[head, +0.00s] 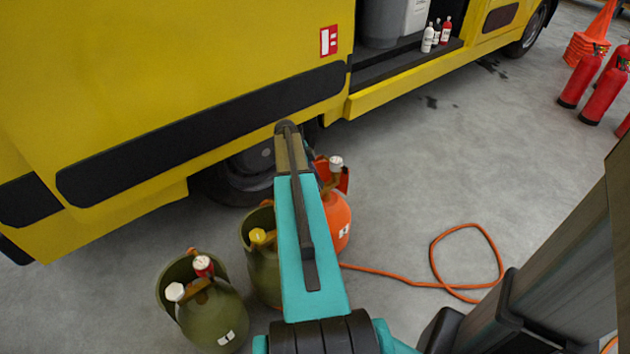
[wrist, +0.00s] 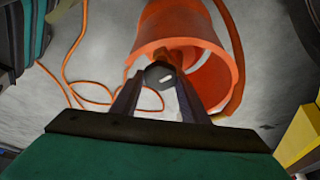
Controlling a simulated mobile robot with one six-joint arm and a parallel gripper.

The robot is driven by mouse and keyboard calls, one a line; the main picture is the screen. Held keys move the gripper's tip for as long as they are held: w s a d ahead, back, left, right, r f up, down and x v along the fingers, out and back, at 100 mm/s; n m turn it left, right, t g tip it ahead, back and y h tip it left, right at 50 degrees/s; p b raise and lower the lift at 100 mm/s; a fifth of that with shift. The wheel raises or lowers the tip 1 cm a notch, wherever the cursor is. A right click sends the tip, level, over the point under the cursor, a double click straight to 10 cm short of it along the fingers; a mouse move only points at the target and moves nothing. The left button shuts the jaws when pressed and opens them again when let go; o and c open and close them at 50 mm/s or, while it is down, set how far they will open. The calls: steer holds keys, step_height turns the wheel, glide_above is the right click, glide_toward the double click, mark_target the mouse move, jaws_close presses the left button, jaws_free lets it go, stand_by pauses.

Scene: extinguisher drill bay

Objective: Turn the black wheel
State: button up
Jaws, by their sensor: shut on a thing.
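The black wheel (wrist: 158,73) sits inside the open collar of the orange cylinder (wrist: 190,22) in the wrist view. My gripper (wrist: 159,88) has one finger on each side of the wheel and is shut on it. In the head view the orange cylinder (head: 338,222) stands on the floor behind my arm, with a white knob (head: 336,163) at its top. My arm hides the black wheel and most of my gripper there.
Two olive-green cylinders stand close by: one (head: 262,275) with a yellow knob, one (head: 212,318) with red and white knobs. A yellow vehicle (head: 180,90) rises behind. An orange hose (head: 435,255) lies on otherwise open floor; red extinguishers (head: 605,95) stand far right.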

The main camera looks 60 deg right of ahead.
steer(key=shift+a+m, duration=0.15)
steer(key=shift+m, duration=0.15)
steer(key=o, duration=1.1)
steer(key=shift+r, duration=0.1)
steer(key=v, duration=0.6)
steer(key=p+v, duration=0.1)
steer(key=v, duration=0.6)
steer(key=shift+w+r, duration=0.15)
steer(key=shift+r, duration=0.1)
